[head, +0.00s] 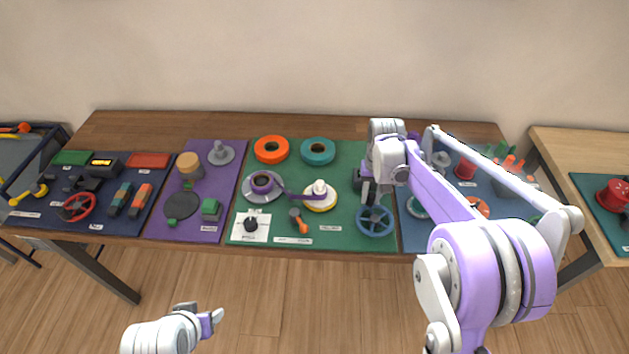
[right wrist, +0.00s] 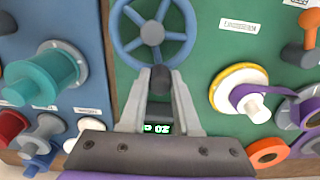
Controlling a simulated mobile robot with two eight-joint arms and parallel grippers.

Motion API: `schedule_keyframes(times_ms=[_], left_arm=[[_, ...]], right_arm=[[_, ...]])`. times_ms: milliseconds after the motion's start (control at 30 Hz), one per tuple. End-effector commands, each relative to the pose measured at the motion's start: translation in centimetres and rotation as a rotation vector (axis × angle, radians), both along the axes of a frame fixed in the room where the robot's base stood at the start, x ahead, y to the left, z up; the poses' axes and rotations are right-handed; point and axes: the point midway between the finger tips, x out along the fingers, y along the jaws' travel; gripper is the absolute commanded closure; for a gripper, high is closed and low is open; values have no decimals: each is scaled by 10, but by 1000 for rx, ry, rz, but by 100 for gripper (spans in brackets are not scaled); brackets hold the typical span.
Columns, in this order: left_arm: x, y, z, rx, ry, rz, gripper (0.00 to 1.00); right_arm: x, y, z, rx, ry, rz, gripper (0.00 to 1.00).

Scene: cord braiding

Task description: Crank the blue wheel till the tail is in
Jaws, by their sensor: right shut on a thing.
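The blue wheel (head: 375,220) lies at the front right of the green mat; it also shows at the top of the right wrist view (right wrist: 153,30). My right gripper (head: 370,196) is above the wheel's far side. In the right wrist view its fingers (right wrist: 160,85) are shut on a dark knob (right wrist: 160,78) at the wheel's rim. A purple strip (head: 291,192) runs from a spool (head: 262,185) to a white post (head: 319,188) on a yellow-rimmed disc (head: 320,204). My left gripper (head: 208,322) is low in front of the table, away from everything; its jaw gap is unclear.
A dark box with a green-digit display (right wrist: 158,128) shows between my right fingers, partly hidden. An orange ring (head: 271,149) and a teal ring (head: 318,151) lie behind the spool.

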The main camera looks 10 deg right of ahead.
Motion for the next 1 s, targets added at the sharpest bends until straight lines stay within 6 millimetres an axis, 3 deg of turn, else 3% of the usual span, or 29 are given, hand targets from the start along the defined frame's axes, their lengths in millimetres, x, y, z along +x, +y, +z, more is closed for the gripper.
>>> schedule_keyframes(times_ms=[200, 533, 767, 1000], left_arm=[[-1, 0, -2, 0, 1, 0, 40], [-3, 0, -10, 0, 5, 0, 40], [-3, 0, -13, 0, 6, 0, 40], [-4, 0, -15, 0, 7, 0, 40]], right_arm=[[-7, -31, 0, -4, -3, -6, 100], [-45, -52, 0, -4, -1, -5, 100], [-74, -44, 0, -3, 1, -2, 100], [-95, -19, 0, -3, 2, 1, 100]])
